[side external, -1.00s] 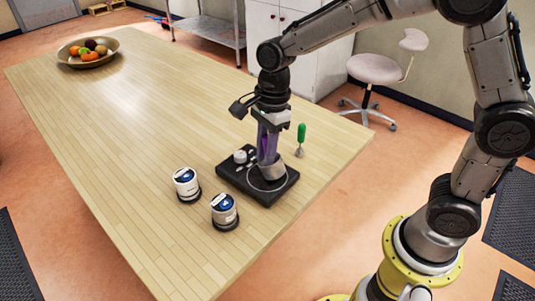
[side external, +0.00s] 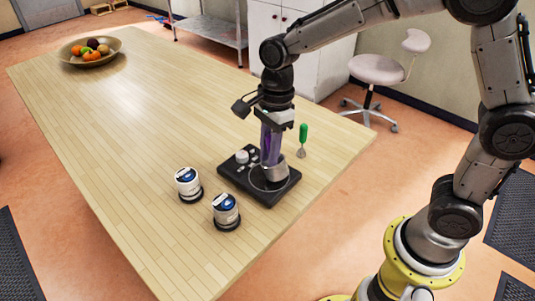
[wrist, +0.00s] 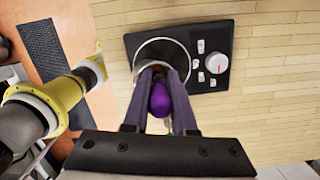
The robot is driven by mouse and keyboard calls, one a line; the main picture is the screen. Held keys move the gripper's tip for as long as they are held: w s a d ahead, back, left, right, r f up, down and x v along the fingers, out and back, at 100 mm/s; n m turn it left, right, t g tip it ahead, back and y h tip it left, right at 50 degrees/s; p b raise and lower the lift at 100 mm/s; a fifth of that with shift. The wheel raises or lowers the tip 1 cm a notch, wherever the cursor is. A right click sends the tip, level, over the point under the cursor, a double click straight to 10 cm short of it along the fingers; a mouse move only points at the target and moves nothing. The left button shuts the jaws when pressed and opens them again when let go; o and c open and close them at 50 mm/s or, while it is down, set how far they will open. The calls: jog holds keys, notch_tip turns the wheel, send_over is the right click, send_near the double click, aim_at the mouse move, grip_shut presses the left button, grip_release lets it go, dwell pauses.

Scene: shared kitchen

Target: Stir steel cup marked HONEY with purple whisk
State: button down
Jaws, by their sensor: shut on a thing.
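The purple whisk (wrist: 160,100) is upright between the fingers of my gripper (wrist: 158,72). Its handle also shows as a purple streak in the side view (side external: 270,143). My gripper is shut on it, pointing down over the black hot plate (side external: 233,177). A steel cup (side external: 279,174) stands on the plate's round heating ring, right under my fingertips and mostly hidden by them. The whisk's lower end is hidden, so I cannot tell how deep it sits in the cup. No HONEY marking is legible in either view.
A green-handled tool (side external: 303,136) stands close to the right. A fruit bowl (side external: 68,57) is at the far end. The table's middle is clear.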

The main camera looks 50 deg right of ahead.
aim_at(267, 137)
jog(key=shift+w+r, duration=0.15)
jog(key=shift+r, duration=3)
jog(key=shift+a, duration=0.1)
jog(key=w+d+f+n, duration=0.2)
jog(key=w+d+n, duration=0.1)
jog(key=n, duration=0.2)
jog(key=w+d+f+n+g, duration=0.1)
jog(key=w+d+f+n, duration=0.1)
jog(key=n, duration=0.4)
jog(key=w+d+f+n+h, duration=0.1)
jog(key=w+d+f+n, duration=0.1)
jog(key=w+d+n, duration=0.2)
jog(key=shift+w+d+f+n, duration=0.1)
jog(key=shift+w+d+n, duration=0.05)
jog(key=shift+d+n, duration=0.3)
jog(key=shift+w+d+f+n, duration=0.1)
jog(key=shift+w+d+n, duration=0.05)
jog(key=shift+d+n, duration=0.3)
